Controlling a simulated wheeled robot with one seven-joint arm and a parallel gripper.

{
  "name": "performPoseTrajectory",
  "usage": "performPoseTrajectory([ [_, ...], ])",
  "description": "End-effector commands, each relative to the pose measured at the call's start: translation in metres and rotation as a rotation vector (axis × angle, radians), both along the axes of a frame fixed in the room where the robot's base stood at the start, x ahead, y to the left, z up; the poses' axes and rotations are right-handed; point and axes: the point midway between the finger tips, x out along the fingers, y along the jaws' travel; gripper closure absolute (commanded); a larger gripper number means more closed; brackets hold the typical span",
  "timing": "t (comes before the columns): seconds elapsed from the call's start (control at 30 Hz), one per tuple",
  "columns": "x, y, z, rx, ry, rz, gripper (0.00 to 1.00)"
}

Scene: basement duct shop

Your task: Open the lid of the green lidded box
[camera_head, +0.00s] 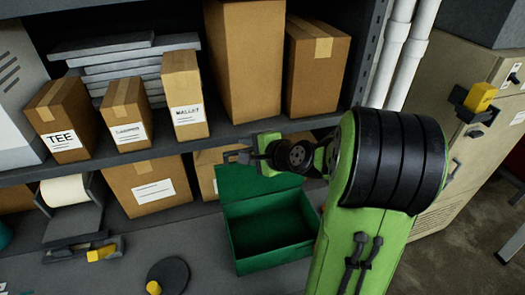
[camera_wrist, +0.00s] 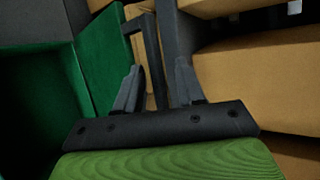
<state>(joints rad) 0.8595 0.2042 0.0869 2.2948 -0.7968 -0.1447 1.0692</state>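The green lidded box (camera_head: 270,265) stands on the grey bench, its inside open to view and looking empty. Its lid (camera_head: 250,183) is raised at the back, tilted up in front of the shelf boxes. My gripper (camera_head: 235,157) is above the lid's top edge, pointing left in the head view.
Cardboard boxes stand on the shelf (camera_head: 170,145), with another box (camera_head: 150,185) below it. A tape dispenser (camera_head: 75,215) and a dark round object (camera_head: 168,275) are left of the green box. A beige cabinet (camera_head: 465,110) stands at the right.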

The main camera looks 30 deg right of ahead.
Motion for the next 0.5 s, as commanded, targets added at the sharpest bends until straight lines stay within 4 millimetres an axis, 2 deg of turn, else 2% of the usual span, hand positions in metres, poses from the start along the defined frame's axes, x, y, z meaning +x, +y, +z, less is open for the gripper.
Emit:
performPoseTrajectory([
  [0.3,-0.078,-0.014,0.04,-0.005,-0.004,-0.009,0.62],
  [0.5,-0.116,-0.019,0.06,-0.002,-0.003,-0.005,0.62],
])
